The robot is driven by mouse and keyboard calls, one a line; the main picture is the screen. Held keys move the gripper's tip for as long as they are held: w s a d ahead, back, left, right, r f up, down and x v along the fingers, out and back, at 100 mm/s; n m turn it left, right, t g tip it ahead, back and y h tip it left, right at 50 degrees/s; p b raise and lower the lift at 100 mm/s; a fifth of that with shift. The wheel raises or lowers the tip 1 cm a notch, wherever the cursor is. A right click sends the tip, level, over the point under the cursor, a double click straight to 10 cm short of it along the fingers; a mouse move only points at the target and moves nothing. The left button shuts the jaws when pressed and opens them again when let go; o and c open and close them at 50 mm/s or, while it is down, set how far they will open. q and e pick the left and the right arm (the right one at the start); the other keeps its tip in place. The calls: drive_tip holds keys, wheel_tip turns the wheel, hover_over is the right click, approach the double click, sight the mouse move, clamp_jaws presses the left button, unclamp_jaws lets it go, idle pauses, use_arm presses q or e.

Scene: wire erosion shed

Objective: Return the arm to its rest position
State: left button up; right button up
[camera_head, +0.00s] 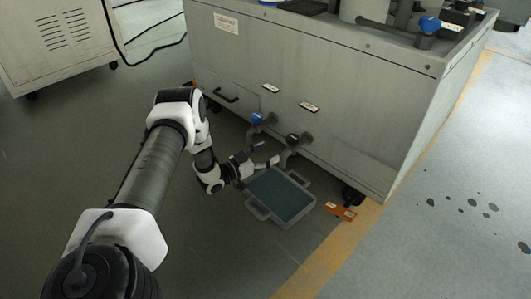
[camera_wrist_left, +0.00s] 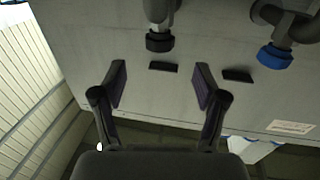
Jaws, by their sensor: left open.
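My left arm (camera_head: 150,175) reaches from the lower left toward the grey machine cabinet (camera_head: 300,75). My left gripper (camera_head: 266,154) is open with nothing between its fingers, low in front of the cabinet, between a blue-capped valve (camera_head: 257,118) and a black-capped valve (camera_head: 293,138). In the left wrist view, the open fingers (camera_wrist_left: 160,85) stand apart from the black cap (camera_wrist_left: 159,42), and the blue cap (camera_wrist_left: 275,55) is off to the right. My right gripper is not in view.
A grey tray (camera_head: 251,209) with a dark greenish inside lies on the floor below the valves, close to my gripper. An orange piece (camera_head: 341,212) lies beside it. A light vented cabinet (camera_head: 60,40) stands at the back left. Floor at the left is clear; dark spots mark the right.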

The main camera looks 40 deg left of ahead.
use_arm(q)
drive_tip(key=shift+s, duration=0.4)
drive_tip(key=shift+a, duration=0.1)
